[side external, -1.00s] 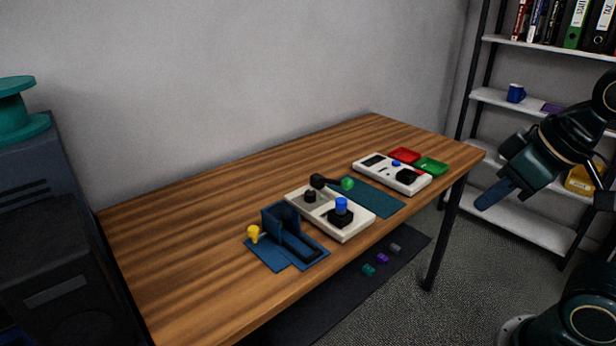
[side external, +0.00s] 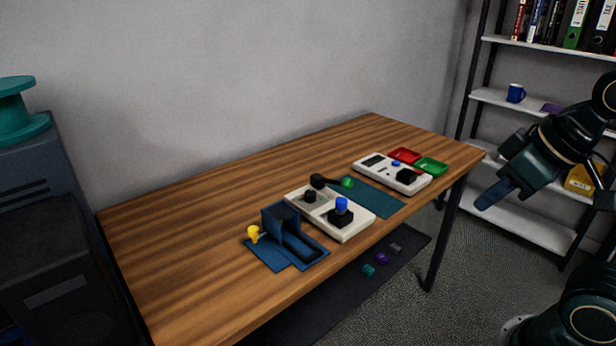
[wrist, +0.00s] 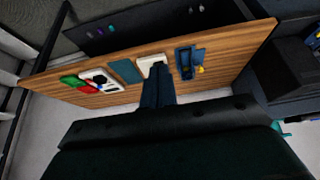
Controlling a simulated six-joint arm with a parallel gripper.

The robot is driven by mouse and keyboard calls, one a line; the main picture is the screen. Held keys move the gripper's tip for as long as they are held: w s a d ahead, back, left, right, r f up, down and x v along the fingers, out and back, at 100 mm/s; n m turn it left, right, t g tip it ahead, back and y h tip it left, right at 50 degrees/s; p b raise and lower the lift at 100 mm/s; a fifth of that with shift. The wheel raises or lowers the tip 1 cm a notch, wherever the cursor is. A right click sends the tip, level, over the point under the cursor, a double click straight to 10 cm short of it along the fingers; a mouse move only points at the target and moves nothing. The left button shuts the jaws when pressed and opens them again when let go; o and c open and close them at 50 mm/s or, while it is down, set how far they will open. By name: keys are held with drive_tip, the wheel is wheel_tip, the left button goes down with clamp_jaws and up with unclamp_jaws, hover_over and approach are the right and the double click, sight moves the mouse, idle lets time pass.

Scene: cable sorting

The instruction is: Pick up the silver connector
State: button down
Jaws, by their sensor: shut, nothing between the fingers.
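A small grey piece (side external: 396,248), perhaps the silver connector, lies on the dark mat (side external: 335,288) low beside the table. A purple piece (side external: 382,258) and a teal piece (side external: 369,270) lie in a row with it. My gripper (side external: 495,195) is shut and empty. It hangs in the air to the right of the table, well apart from these pieces. In the wrist view my closed fingers (wrist: 157,85) point toward the table. The mat (wrist: 150,25) shows there beyond the table, with tiny pieces too small to identify surely.
The wooden table (side external: 180,230) holds a blue fixture (side external: 280,218) with a yellow knob (side external: 252,233), two pale boards (side external: 350,229), a teal pad (side external: 385,203), and red (side external: 404,155) and green (side external: 431,165) trays. A shelf (side external: 525,110) stands behind my arm.

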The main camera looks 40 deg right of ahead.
drive_tip(key=c, duration=1.1)
unclamp_jaws()
drive_tip(key=w+d+r+m+g, duration=0.1)
drive_tip(key=w+r+m+g, duration=0.1)
drive_tip(key=w, duration=0.7)
drive_tip(key=w+d+r+m+g, duration=0.1)
drive_tip(key=w, duration=0.8)
drive_tip(key=w+f+m+g, duration=0.1)
drive_tip(key=w+f, duration=0.2)
drive_tip(key=w, duration=0.2)
drive_tip(key=w+d+f+m, duration=0.1)
drive_tip(key=w+f, duration=0.2)
drive_tip(key=w, duration=0.2)
drive_tip(key=w+d+f+m+g, duration=0.1)
drive_tip(key=w+f, duration=0.2)
drive_tip(key=w, duration=0.2)
drive_tip(key=shift+f+g, duration=0.25)
drive_tip(key=shift+g, duration=0.05)
